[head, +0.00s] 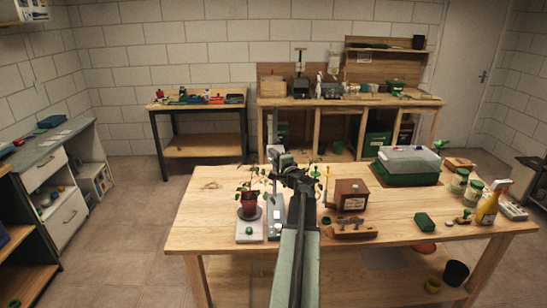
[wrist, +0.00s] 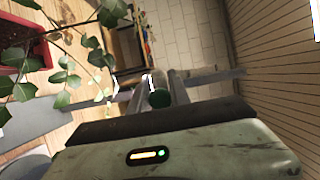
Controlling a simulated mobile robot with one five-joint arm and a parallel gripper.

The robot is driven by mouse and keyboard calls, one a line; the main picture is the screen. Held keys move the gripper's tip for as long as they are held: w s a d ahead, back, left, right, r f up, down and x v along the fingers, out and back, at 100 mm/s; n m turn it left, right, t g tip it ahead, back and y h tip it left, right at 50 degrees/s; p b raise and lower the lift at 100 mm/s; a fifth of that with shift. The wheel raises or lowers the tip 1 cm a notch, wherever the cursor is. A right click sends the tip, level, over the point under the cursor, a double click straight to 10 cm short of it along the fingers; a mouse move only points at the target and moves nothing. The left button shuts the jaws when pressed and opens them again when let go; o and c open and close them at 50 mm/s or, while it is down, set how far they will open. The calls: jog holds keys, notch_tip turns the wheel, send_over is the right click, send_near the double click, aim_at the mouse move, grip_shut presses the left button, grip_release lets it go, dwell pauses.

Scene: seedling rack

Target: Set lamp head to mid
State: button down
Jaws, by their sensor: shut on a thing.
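A grey lamp stand with an upright post (head: 275,128) rises from a grey base (head: 275,222) on the wooden table. The post also shows in the wrist view, lying sideways there (wrist: 222,75). The lamp head (head: 274,153) is a grey piece on the post, partly hidden behind my arm. My gripper (head: 297,172) is at the post, just right of the lamp head. In the wrist view a dark green round knob end (wrist: 159,98) sits between my fingers, and my gripper is shut on it. The head's height setting cannot be read.
A potted plant (head: 249,205) stands close on the left; its leaves (wrist: 62,78) reach near my gripper. The table's front left is clear.

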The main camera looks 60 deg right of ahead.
notch_tip(320, 180, up, 6)
jog(key=p, duration=0.6)
jog(key=shift+r, duration=0.15)
jog(key=c, duration=1.2)
grip_release()
jog(key=shift+c, duration=0.2)
jog(key=shift+s, duration=0.1)
jog(key=v, duration=0.7)
jog(key=shift+s+a, duration=0.2)
jog(key=shift+s, duration=0.1)
